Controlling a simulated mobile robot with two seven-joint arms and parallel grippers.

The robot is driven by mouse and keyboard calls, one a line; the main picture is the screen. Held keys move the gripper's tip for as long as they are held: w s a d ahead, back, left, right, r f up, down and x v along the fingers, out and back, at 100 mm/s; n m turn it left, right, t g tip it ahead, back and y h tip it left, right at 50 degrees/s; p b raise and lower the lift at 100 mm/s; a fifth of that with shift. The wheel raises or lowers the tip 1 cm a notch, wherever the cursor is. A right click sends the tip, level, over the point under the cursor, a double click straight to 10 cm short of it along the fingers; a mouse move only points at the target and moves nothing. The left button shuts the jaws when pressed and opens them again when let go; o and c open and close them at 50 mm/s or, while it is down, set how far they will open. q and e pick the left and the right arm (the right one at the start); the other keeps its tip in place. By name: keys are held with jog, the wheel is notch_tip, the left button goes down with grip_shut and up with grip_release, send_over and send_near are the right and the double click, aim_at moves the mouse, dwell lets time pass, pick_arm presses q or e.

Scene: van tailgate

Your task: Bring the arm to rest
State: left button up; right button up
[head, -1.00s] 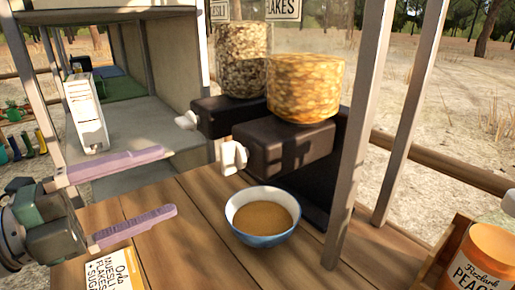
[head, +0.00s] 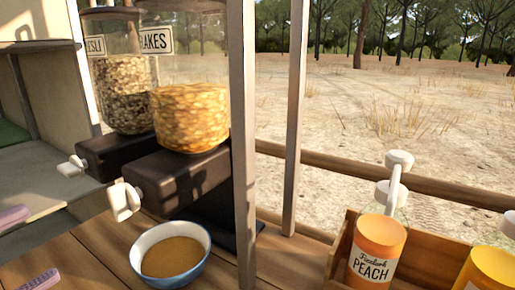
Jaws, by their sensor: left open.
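My left gripper (head: 28,250) shows only by its two purple fingers at the lower left edge. They are apart with nothing between them, over the wooden table left of the bowl. The rest of the left arm is outside the picture. My right gripper is not in view. A blue-and-white bowl (head: 200,270) with brown contents stands on the table, below the dispensers and apart from my fingers.
Two dispensers, muesli (head: 127,105) and flakes (head: 190,118), stand on black bases with white knobs. Grey posts (head: 243,150) rise beside them. A wooden crate (head: 335,262) at right holds a peach bottle (head: 375,250) and a yellow bottle (head: 487,270).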

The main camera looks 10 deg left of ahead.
pick_arm(q)
jog(key=s+d+r+n+g+y+p, duration=0.1)
jog(key=s+d+n+g+y+p, duration=0.2)
jog(key=s+d+n+g+p, duration=0.5)
jog(key=s+d+r+n+g+y+p, duration=0.1)
jog(key=s+d+n+g+y+p, duration=0.3)
jog(key=n, duration=0.8)
notch_tip(320, 180, up, 38)
jog(key=a+g+p, duration=0.1)
jog(key=a+p, duration=0.1)
jog(key=p, duration=3.4)
jog(key=shift+w+h, duration=0.4)
